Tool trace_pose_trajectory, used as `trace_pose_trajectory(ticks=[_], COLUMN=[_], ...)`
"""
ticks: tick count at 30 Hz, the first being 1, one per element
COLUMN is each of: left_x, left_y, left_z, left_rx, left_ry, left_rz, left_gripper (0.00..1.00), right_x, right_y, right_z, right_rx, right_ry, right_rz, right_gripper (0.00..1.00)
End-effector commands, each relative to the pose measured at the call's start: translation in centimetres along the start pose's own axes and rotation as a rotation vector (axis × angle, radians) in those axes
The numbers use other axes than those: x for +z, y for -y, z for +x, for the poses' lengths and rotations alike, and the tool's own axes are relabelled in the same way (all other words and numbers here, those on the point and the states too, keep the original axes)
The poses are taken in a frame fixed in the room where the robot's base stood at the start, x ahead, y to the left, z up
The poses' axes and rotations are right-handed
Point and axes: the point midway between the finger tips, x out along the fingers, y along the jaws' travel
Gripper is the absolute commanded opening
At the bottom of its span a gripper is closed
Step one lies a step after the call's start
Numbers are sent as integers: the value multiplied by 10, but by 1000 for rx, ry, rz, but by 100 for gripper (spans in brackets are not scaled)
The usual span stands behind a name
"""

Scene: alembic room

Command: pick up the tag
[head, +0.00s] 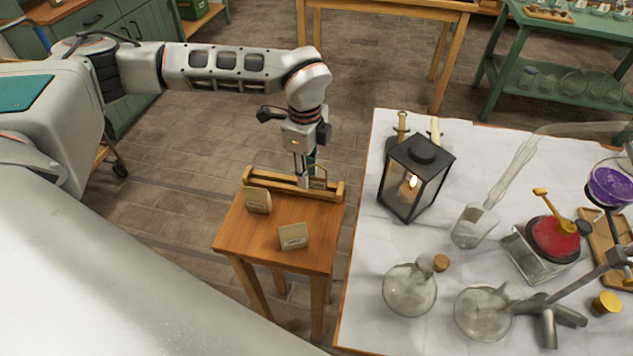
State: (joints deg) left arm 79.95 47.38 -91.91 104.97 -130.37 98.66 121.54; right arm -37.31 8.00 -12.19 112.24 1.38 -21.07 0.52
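Two small tan cards with dark markings, which look like tags, stand on a small wooden table (265,237). One tag (257,200) is at the left near the back, and the other tag (293,236) is nearer the front. My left gripper (306,176) points down at the back of this table, over a wooden rack (272,186). Something teal and a thin brownish outline show by its fingertips, too small to make out. I cannot tell whether the fingers are open or shut. My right gripper is out of view.
A white-covered table to the right holds a black lantern (414,178), a glass beaker (474,226), a corked round flask (410,290) and a red-topped vessel (555,236). A green shelf (565,82) stands behind. Tiled floor (200,150) is clear left of the small table.

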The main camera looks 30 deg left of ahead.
Motion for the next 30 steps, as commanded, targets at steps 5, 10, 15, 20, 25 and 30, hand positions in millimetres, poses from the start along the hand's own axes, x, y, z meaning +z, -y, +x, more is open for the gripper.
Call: trace_pose_trajectory(ticks=[5, 10, 15, 20, 25, 30], left_x=[0, 0, 0, 0, 0, 0], left_y=[0, 0, 0, 0, 0, 1], left_z=[1, 1, 1, 0, -13, -46], left_rx=[-1, 0, 0, 0, -1, -5], left_ry=[0, 0, 0, 0, -1, -1], left_rz=[0, 0, 1, 1, 1, 1], left_gripper=[24, 0, 0, 0, 0, 0], right_x=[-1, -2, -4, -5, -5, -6], right_y=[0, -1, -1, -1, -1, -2], right_z=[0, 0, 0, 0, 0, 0], right_rx=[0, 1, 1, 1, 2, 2], right_ry=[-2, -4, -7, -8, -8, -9], right_rz=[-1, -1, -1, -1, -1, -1], right_gripper=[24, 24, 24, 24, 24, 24])
